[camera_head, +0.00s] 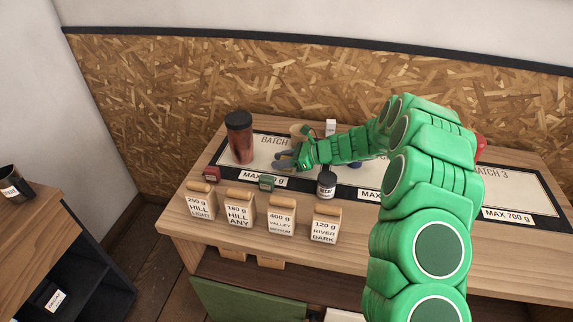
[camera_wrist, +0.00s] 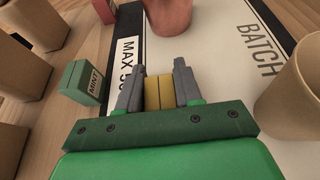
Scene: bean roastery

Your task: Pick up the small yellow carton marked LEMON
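A small yellow carton (camera_wrist: 159,92) is between the two grey fingers of my gripper (camera_wrist: 160,85) in the wrist view. Both fingers appear to touch its sides, so my gripper looks shut on it. No writing on the carton is visible from here, and I cannot tell whether it is lifted off the surface. In the head view my gripper (camera_head: 285,160) is low over the left batch panel (camera_head: 272,143), and the carton is hidden there.
A green MINT carton (camera_wrist: 84,82) stands left of my fingers; a red carton (camera_head: 212,174) is farther left. A red tumbler (camera_head: 240,140) stands behind. A dark-lidded jar (camera_head: 326,187) and several labelled bags (camera_head: 240,210) line the front. A beige cup (camera_wrist: 292,95) is close on the right.

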